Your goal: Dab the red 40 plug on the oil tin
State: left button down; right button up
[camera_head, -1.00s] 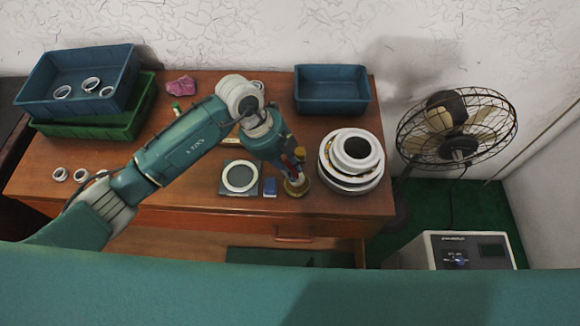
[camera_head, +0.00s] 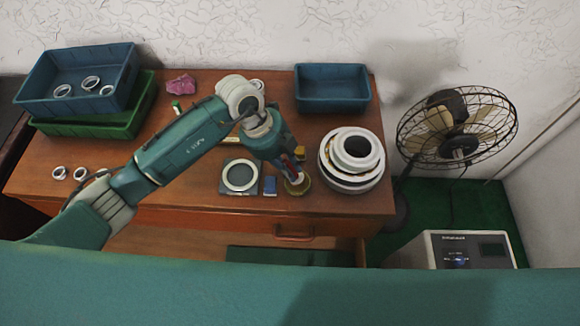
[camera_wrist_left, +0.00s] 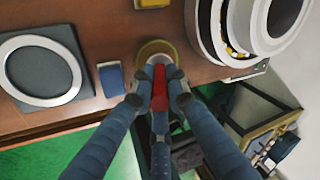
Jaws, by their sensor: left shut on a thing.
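My left gripper (camera_head: 292,172) is shut on the red plug (camera_wrist_left: 159,88), which shows between the fingertips in the left wrist view. The round oil tin (camera_head: 297,188) stands near the table's front edge, directly under the fingertips. In the left wrist view the tin's yellowish rim (camera_wrist_left: 156,46) shows just beyond the plug. The plug's lower end is hidden, so I cannot tell whether it touches the tin. My right gripper is not in view.
A blue block (camera_head: 270,186) and a grey plate with a white ring (camera_head: 240,176) lie left of the tin. Stacked large bearing rings (camera_head: 352,160) stand close on its right. A blue bin (camera_head: 332,88) is behind. Several small rings lie at the left.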

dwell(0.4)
pick_arm(q)
jog(key=shift+r+p, duration=2.85)
jog(key=shift+r, duration=0.7)
